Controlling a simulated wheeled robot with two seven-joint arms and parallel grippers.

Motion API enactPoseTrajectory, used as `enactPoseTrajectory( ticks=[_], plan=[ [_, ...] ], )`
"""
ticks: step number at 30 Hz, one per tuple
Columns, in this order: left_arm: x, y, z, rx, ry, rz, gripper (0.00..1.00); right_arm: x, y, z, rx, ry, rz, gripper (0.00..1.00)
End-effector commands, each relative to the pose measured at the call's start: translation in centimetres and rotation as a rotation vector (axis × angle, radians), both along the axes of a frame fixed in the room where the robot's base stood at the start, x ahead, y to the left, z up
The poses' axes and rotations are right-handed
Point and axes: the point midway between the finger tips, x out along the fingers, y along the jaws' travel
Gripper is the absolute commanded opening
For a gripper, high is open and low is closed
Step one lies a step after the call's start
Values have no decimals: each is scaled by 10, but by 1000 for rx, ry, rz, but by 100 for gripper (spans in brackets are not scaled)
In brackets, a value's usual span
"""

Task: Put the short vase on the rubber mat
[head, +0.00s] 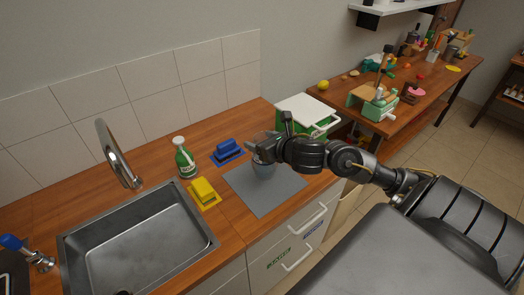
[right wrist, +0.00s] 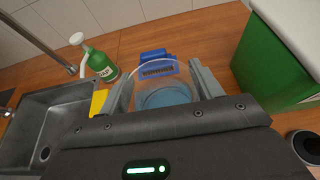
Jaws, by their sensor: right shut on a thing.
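The short vase (head: 264,171) looks like a pale, see-through vessel under my right gripper (head: 263,150). In the right wrist view the clear vase (right wrist: 165,73) is between the two fingers of my right gripper (right wrist: 160,88), which is shut on it. The grey rubber mat (head: 278,205) lies flat on the wooden counter, right of the sink. The vase is over the back part of the mat; I cannot tell whether its base touches it. The gripper hides part of the vase. My left gripper is not in view.
A green-and-white box (head: 308,114) is behind my right arm. The mat's front is clear.

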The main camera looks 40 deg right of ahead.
Motion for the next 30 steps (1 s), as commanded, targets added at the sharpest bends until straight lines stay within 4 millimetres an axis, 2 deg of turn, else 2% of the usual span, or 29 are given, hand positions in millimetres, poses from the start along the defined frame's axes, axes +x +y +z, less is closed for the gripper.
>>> enactPoseTrajectory(
  ticks=[5, 12, 15, 29, 30],
  plan=[
    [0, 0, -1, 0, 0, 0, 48, 2, -2, -1, 1, -4, 0, 0],
    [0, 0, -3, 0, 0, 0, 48, 7, -6, -31, 6, -1, -3, 0],
    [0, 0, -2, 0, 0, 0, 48, 7, -6, -38, 4, -4, -2, 0],
    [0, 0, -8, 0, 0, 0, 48, 7, -6, -44, 0, -5, 0, 0],
    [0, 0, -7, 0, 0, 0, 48, 7, -6, -44, -1, -1, -1, 69]
  ],
)
